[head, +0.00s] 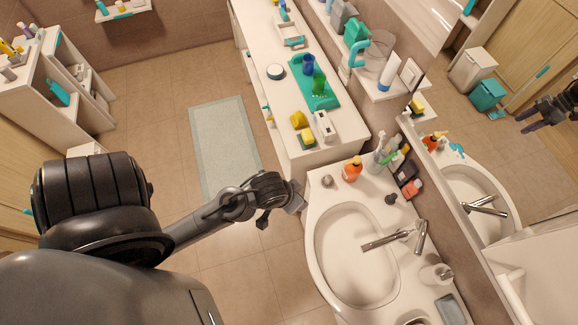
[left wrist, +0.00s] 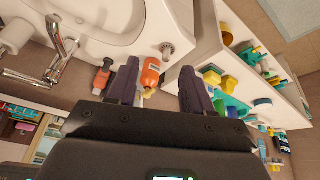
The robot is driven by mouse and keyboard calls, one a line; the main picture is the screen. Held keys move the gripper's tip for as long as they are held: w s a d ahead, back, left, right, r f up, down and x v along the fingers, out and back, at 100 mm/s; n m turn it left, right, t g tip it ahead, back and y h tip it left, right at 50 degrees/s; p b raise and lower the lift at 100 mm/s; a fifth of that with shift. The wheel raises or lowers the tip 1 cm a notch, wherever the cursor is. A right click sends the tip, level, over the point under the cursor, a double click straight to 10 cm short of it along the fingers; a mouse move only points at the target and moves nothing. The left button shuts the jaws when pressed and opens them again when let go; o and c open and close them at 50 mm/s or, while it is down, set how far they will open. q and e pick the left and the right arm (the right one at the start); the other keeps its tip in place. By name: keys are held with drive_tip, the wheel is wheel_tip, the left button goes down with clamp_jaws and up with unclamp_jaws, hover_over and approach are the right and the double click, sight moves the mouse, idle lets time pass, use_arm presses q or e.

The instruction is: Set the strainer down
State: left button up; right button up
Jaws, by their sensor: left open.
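A small metal piece that looks like the strainer (head: 327,181) stands on the white washbasin counter (head: 318,196), near its back left corner. In the left wrist view the strainer (left wrist: 167,49) sits by the counter edge, just beyond the fingertips. My left gripper (head: 298,196) is at the counter's left edge, to the left of the strainer and apart from it. In the left wrist view its two dark fingers (left wrist: 159,68) are spread and empty. My right gripper is not directly in view.
The basin (head: 345,250) and faucet (head: 385,239) lie right of my gripper. An orange bottle (head: 352,169) and several toiletries stand behind the strainer. A white cabinet (head: 290,110) holds a green tray (head: 318,92) and a yellow item (head: 299,120). Open floor lies left.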

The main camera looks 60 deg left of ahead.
use_arm(q)
drive_tip(key=s+d+m, duration=0.1)
drive_tip(key=s+d+r+m, duration=0.1)
drive_tip(key=s+d+r+m+g, duration=0.1)
drive_tip(key=s+m, duration=0.1)
drive_tip(key=shift+s+d+r+h, duration=0.1)
drive_tip(key=shift+d+r+h, duration=0.1)
drive_tip(key=shift+r+h, duration=0.1)
wheel_tip(320, 180, up, 4)
drive_tip(key=p, duration=0.4)
drive_tip(key=shift+r, duration=0.15)
idle(0.5)
